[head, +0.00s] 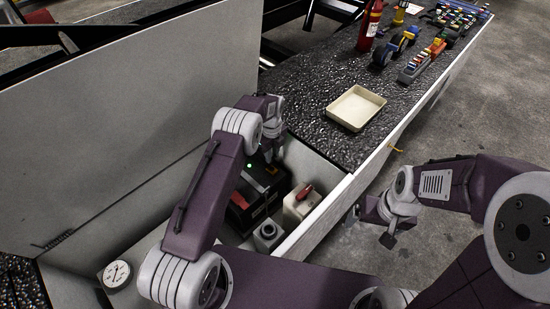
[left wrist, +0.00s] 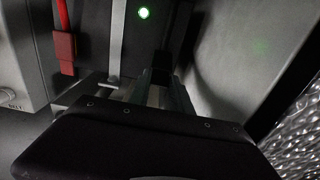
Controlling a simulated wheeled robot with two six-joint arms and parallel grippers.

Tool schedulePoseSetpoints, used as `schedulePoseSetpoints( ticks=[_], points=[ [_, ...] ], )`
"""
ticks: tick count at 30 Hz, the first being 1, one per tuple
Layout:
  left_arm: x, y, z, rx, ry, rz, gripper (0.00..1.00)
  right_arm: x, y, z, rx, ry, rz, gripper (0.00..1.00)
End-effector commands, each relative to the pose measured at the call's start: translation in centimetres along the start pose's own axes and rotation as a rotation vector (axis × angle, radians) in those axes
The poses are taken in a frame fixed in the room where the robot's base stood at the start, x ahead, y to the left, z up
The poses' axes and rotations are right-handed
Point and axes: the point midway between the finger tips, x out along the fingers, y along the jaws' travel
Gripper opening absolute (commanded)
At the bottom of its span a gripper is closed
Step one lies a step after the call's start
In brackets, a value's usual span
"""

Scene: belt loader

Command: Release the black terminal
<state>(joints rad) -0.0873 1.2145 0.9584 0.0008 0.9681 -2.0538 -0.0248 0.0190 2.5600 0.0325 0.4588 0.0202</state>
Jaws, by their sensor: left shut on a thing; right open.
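My left gripper (head: 268,156) reaches down into the open compartment beside the black battery (head: 262,203). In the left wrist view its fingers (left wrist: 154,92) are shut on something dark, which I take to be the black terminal. The terminal itself is mostly hidden by the fingers and in shadow. A red clamp (left wrist: 64,50) shows to the left, apart from the gripper. My right gripper (head: 373,226) is open and empty, outside the compartment over the floor.
A white container with a red top (head: 301,204) stands right of the battery. A round gauge (head: 117,274) is at lower left. The raised grey lid (head: 120,120) stands at left. A cream tray (head: 356,107) lies on the belt, with several tools further back.

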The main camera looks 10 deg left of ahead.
Motion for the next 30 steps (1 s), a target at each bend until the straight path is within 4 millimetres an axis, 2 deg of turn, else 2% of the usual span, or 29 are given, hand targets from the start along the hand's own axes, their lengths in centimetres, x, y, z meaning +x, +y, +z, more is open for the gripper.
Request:
schedulePoseSetpoints(
  ticks=[1,6,21,22,24,30],
  points=[
    [-0.12,-0.09,0.57,0.000,-0.009,-0.006,0.00,0.05,0.00,0.01,0.000,0.000,0.000,0.91],
    [-0.17,-0.04,0.89,0.000,-0.008,-0.004,0.00,0.10,0.00,0.01,0.000,0.000,0.000,0.91],
    [-0.15,-0.01,1.01,0.001,-0.008,-0.003,0.00,0.13,0.00,0.02,0.000,0.000,0.000,0.91],
    [-0.14,-0.01,1.00,0.001,-0.007,-0.003,0.33,0.13,0.00,0.01,0.000,0.000,0.000,0.91],
    [-0.14,-0.01,0.94,0.001,-0.006,-0.002,0.47,0.13,0.00,0.02,0.000,0.000,0.000,0.91],
    [-0.11,0.01,0.80,0.001,-0.003,0.000,0.47,0.12,0.00,0.01,0.000,0.000,0.000,0.91]
  ],
)
